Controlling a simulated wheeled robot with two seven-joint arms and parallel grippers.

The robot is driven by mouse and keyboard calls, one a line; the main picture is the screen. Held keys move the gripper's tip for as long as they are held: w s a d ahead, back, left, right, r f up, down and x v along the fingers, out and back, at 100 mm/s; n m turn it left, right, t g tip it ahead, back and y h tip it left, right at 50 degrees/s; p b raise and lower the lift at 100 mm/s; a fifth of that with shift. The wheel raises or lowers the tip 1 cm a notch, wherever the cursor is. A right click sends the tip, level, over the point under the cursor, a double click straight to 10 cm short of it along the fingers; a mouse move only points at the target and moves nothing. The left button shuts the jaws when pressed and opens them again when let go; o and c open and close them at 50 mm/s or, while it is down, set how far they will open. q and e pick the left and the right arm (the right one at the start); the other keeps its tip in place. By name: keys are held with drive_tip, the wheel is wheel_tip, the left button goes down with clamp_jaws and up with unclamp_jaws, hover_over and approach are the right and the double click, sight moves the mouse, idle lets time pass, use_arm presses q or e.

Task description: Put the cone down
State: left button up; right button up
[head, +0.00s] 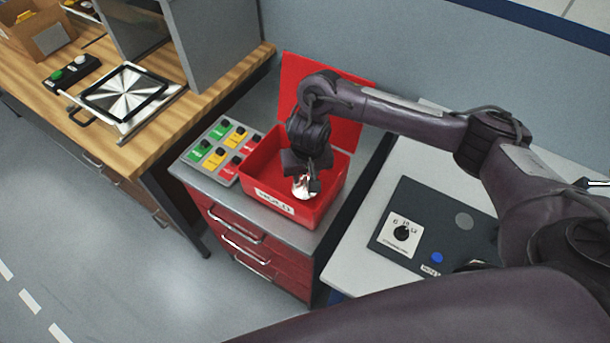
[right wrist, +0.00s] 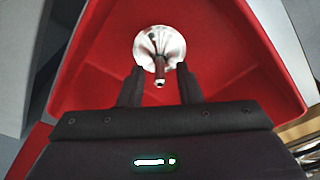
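The silver metal cone (right wrist: 160,45) is in the red box (head: 327,207), with a thin stem pointing back toward the right wrist camera. It also shows in the head view (head: 304,187), partly covered by the gripper. My right gripper (right wrist: 160,72) reaches down into the box, and it also shows in the head view (head: 305,177). Its two fingers stand apart on either side of the stem, with gaps on both sides. Whether the cone rests on the box floor is hard to tell. My left gripper is not in view.
The box's raised red lid (head: 345,108) stands behind my arm. A panel of coloured switches (head: 222,150) sits left of the box on the red drawer cabinet (head: 240,240). A dark panel with a knob (head: 435,225) lies to the right. A wooden bench (head: 130,150) stands left.

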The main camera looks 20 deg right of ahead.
sight(307, 194)
wheel_tip(307, 194, up, 9)
drive_tip(key=s+p, duration=0.1)
drive_tip(key=p, duration=0.2)
drive_tip(key=shift+s, duration=0.2)
drive_tip(key=shift+a+f, duration=0.1)
drive_tip(key=shift+f, duration=0.05)
